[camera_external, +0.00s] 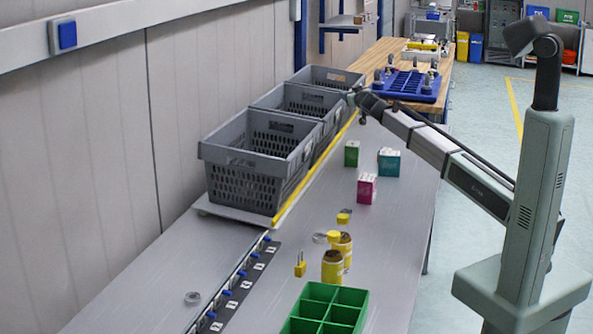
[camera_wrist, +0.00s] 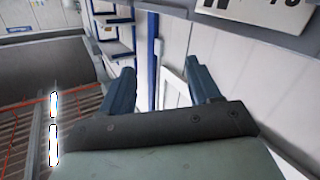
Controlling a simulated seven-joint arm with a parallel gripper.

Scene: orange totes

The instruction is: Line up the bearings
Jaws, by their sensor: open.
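A small grey metal ring (camera_external: 192,298), which looks like a bearing, lies flat on the grey table at the front left. A second grey ring (camera_external: 320,238) lies beside the yellow cans; it is too small to make out well. My gripper (camera_external: 353,97) is raised at the far end of my arm, near the grey crates and well away from both rings. In the wrist view my gripper (camera_wrist: 160,65) has its two dark blue fingers spread apart with nothing between them. No bearing shows in the wrist view.
Grey crates (camera_external: 252,189) line the left side. A numbered strip with blue parts (camera_external: 233,290) runs along the table. A green divided tray (camera_external: 345,314), yellow cans (camera_external: 332,267), a yellow padlock (camera_external: 300,268) and coloured boxes (camera_external: 367,188) stand rightward. A blue rack (camera_external: 407,87) is behind.

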